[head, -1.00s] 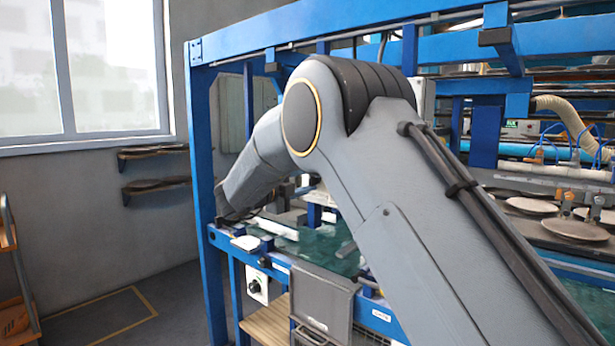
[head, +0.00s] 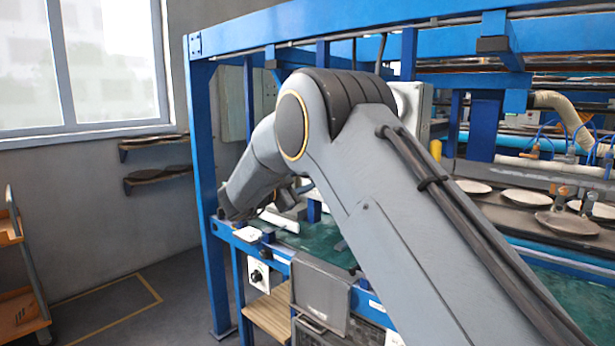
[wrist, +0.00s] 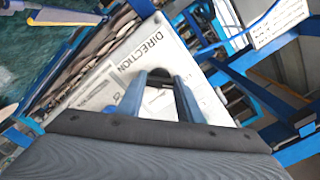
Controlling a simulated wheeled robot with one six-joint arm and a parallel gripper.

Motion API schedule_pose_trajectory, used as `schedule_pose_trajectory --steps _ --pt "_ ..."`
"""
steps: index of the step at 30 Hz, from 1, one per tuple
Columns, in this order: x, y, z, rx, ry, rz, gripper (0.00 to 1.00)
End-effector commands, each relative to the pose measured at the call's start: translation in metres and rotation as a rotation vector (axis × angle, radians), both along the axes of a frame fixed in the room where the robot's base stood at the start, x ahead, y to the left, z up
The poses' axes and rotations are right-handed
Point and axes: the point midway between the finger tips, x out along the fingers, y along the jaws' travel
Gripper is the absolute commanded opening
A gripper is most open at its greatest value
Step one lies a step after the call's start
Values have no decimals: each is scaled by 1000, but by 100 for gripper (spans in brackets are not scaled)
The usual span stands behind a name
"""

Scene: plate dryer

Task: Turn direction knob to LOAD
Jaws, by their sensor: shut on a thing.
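A white panel (wrist: 110,85) marked DIRECTION fills the middle of the wrist view, tilted in the picture. My gripper (wrist: 160,77) reaches over this panel with its two blue-grey fingers on either side of a dark knob (wrist: 159,80). It is shut on that knob, and the fingers partly cover it. Which way the knob points cannot be told, and I read no LOAD mark. In the head view, the end of my arm is at the left end of the blue frame; my fingers are hidden there. A white box with a black knob (head: 257,276) shows below; whether it is the same knob is unclear.
Blue frame posts (head: 204,190) and beams surround the arm's working area. A grey bin (head: 320,296) hangs at the front. A green work surface (head: 310,238) lies behind it. Plates (head: 567,222) lie on the dryer at right. Open floor lies at left beside an orange-shelved cart (head: 18,300).

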Motion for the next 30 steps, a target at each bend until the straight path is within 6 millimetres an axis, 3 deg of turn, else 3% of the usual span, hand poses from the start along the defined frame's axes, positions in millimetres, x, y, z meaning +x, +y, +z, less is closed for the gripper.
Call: schedule_pose_trajectory --steps 19,20,22,30 --pt "0 0 0 -37 29 1 10" --pt "0 0 0 -37 29 1 38" --pt "0 0 0 -36 29 1 50" --pt "0 0 0 -35 28 0 52"
